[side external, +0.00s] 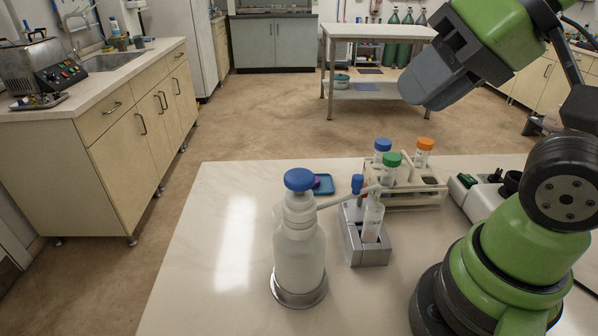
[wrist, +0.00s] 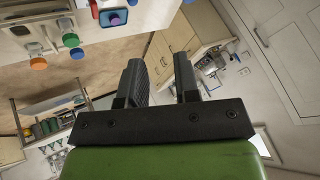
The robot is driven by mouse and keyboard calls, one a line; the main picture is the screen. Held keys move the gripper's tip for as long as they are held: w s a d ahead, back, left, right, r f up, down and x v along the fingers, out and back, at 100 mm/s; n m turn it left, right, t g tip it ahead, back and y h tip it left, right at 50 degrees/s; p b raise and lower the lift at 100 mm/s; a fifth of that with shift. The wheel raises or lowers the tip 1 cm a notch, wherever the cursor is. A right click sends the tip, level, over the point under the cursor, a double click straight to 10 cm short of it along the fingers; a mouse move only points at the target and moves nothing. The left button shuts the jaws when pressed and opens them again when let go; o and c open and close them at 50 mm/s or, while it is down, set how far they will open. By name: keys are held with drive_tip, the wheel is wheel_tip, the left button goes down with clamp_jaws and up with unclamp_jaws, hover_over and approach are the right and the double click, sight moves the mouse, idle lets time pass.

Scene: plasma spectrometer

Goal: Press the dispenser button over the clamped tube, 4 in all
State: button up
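The dispenser is a translucent white bottle (side external: 299,255) standing upright on a round metal base, with a blue button (side external: 299,180) on top. Its spout reaches right to the mouth of the clear tube (side external: 372,220). The tube stands upright in a grey clamp block (side external: 367,253) with a blue-topped part beside it. I cannot tell the liquid level in the tube. My gripper (side external: 432,88) is high above the table, up and right of the dispenser, touching nothing. In the wrist view my gripper (wrist: 158,70) shows two dark fingers apart with nothing between them.
A rack (side external: 412,199) behind the clamp holds tubes with blue, green and orange caps; it also shows in the wrist view. A small blue tray (side external: 323,185) with a purple item lies behind the dispenser. A dark-and-white device (side external: 484,197) is at right. The table's left side is clear.

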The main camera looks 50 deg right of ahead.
clamp_jaws()
idle(1.4)
